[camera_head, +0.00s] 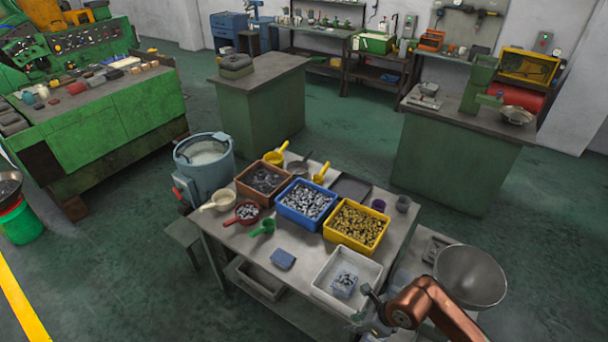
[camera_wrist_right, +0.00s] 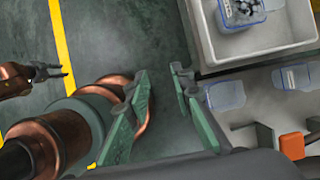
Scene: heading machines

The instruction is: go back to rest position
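My right gripper (camera_head: 364,303) is at the front right corner of the worktable (camera_head: 225,238), beside the white tray (camera_head: 322,291). In the right wrist view its fingers (camera_wrist_right: 161,82) are apart with nothing between them, above the floor and left of the tray (camera_wrist_right: 262,42). A small clear box of metal parts (camera_head: 344,285) stands in the tray, apart from the gripper. My left gripper (camera_wrist_right: 58,71) shows only in the right wrist view, at the left. Its two fingers are apart and empty.
Blue (camera_head: 305,203) and yellow (camera_head: 356,226) bins of parts stand behind the tray. Clear lids (camera_wrist_right: 225,95) lie below the tray in the wrist view.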

